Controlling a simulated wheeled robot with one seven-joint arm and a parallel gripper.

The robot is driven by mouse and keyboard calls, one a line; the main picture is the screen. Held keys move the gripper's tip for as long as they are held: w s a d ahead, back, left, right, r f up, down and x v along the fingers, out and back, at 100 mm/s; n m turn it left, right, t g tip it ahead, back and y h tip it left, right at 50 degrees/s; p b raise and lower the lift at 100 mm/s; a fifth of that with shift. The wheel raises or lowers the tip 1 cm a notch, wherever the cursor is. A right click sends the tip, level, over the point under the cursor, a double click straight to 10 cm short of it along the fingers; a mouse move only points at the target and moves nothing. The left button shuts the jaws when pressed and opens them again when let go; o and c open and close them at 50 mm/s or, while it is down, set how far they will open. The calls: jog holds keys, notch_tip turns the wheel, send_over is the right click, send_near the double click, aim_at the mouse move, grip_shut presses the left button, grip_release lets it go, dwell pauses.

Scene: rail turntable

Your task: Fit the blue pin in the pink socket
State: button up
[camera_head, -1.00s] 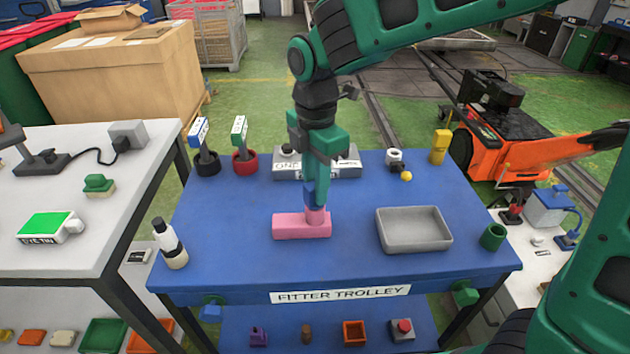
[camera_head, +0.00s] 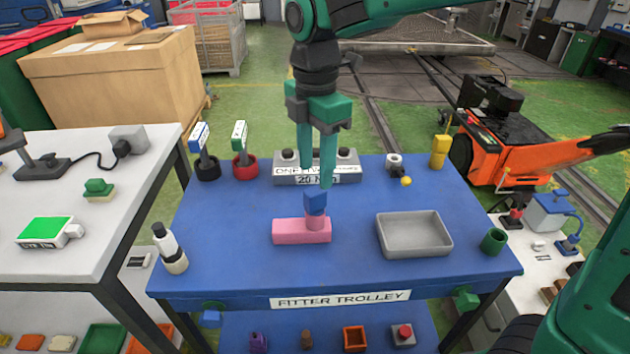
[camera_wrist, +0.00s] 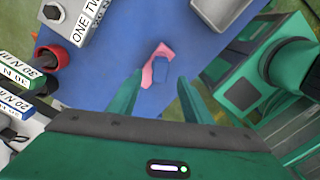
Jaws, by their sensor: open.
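The blue pin (camera_head: 315,201) stands upright in the round collar of the pink socket (camera_head: 300,231), with its blue top showing above the collar. The pink socket sits on the blue trolley top (camera_head: 235,270). My gripper (camera_head: 316,178) is open and empty, its green fingers just above and behind the pin, apart from it as far as I can tell. In the wrist view the blue pin (camera_wrist: 161,69) shows beyond the open fingers, with the pink socket (camera_wrist: 150,72) around and beside it. How deep the pin sits is hidden by the collar.
A grey tray (camera_head: 450,243) stands right of the socket, with a green cup (camera_head: 493,241) beyond it. A grey labelled block (camera_head: 345,175) is behind. The trolley top in front of the socket is clear.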

jog(key=shift+r, duration=1.95)
jog(key=shift+d, duration=0.1)
jog(key=s+d+f+m, duration=0.2)
jog(key=d+m, duration=0.5)
jog(key=d, duration=0.4)
jog(key=s+d+f+m, duration=0.25)
jog(key=d+m, duration=0.45)
jog(key=d, duration=0.5)
jog(key=s+d+f+m, duration=0.3)
jog(key=s+d+m, duration=0.3)
jog(key=s+m, duration=0.2)
jog(key=s+d+f+m, duration=0.3)
jog(key=s+d+m, duration=0.3)
jog(key=s+m, duration=0.2)
jog(key=shift+d+f, duration=0.25)
jog(key=shift+d, duration=0.15)
jog(key=shift+s, duration=0.1)
